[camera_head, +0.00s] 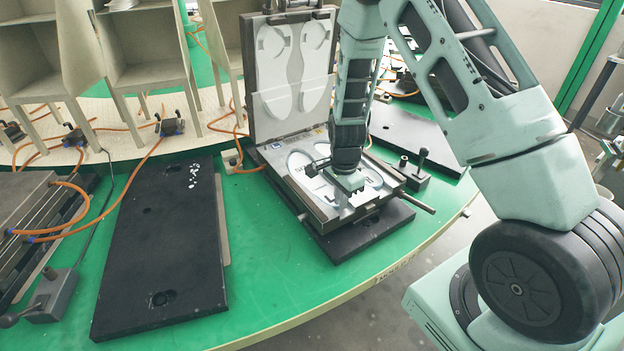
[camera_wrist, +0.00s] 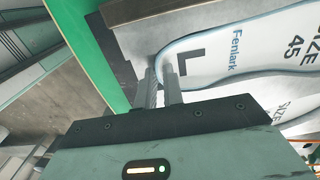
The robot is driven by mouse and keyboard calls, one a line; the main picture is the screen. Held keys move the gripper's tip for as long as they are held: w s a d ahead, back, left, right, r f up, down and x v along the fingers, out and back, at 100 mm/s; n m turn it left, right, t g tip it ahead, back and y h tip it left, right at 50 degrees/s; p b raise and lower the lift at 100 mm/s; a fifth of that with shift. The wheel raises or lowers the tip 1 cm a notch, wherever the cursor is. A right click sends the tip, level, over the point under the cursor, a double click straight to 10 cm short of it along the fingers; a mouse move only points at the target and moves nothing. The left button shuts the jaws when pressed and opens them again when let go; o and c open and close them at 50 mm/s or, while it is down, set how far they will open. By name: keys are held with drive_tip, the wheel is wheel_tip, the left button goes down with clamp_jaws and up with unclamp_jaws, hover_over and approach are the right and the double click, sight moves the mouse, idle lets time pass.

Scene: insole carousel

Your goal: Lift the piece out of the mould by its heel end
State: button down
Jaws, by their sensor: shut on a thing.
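The mould (camera_head: 262,125) stands open, its lid upright with two foot-shaped forms and its lower half flat in front. The piece is a white insole marked L, Fenlark and size 45, and it fills much of the upper right of the wrist view (camera_wrist: 213,68). My gripper (camera_head: 350,193) is low over the front part of the lower half. In the wrist view my gripper's two fingers (camera_wrist: 160,92) are shut at the near rounded end of the insole. The fingertips' contact is partly hidden. I cannot tell whether the insole is clear of its cavity.
A dark plate (camera_head: 165,250) with white crumbs lies left of the mould on the green table (camera_head: 270,285). Another dark plate (camera_head: 415,138) lies behind right. A small lever block (camera_head: 415,172) stands close right of the mould. Orange hoses run behind.

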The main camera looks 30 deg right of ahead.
drive_tip(key=shift+r, duration=0.1)
drive_tip(key=shift+r+p, duration=2.1)
drive_tip(key=shift+r, duration=0.3)
